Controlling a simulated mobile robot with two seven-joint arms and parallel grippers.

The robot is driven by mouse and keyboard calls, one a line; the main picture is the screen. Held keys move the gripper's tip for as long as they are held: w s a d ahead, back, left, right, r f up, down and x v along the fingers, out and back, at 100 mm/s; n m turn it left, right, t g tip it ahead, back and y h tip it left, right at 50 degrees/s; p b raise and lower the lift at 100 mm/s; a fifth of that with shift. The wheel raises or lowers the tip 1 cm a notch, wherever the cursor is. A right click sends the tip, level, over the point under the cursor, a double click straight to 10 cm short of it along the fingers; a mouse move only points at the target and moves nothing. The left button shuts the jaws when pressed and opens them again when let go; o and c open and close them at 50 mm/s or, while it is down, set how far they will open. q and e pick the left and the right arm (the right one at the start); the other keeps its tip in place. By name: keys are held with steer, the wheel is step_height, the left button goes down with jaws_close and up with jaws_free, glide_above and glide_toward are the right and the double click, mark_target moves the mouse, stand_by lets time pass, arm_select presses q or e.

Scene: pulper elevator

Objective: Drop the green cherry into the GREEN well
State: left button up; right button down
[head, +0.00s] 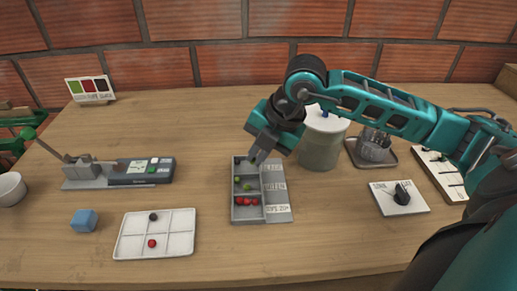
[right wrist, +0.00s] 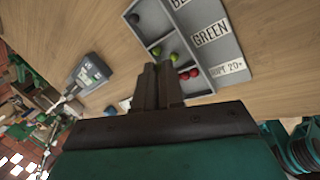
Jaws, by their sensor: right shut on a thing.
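The grey sorting tray (head: 234,205) stands mid-table, with wells in a column and a label strip on its right. Its middle well, beside the GREEN label (right wrist: 211,33), holds two green cherries (head: 248,187); they also show in the right wrist view (right wrist: 173,56). The near well holds several red cherries (head: 245,201). A dark cherry (right wrist: 134,18) lies in the far well. My right gripper (head: 256,155) is above the far end of the tray, fingers pointing down. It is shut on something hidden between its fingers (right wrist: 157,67). My left gripper is not in view.
A device with a display (head: 143,170) stands at left. A lidded canister (head: 320,145) stands close right of my gripper.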

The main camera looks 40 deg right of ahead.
steer(key=c, duration=1.2)
jaws_free()
steer(key=p+v, duration=0.1)
steer(key=v, duration=1.2)
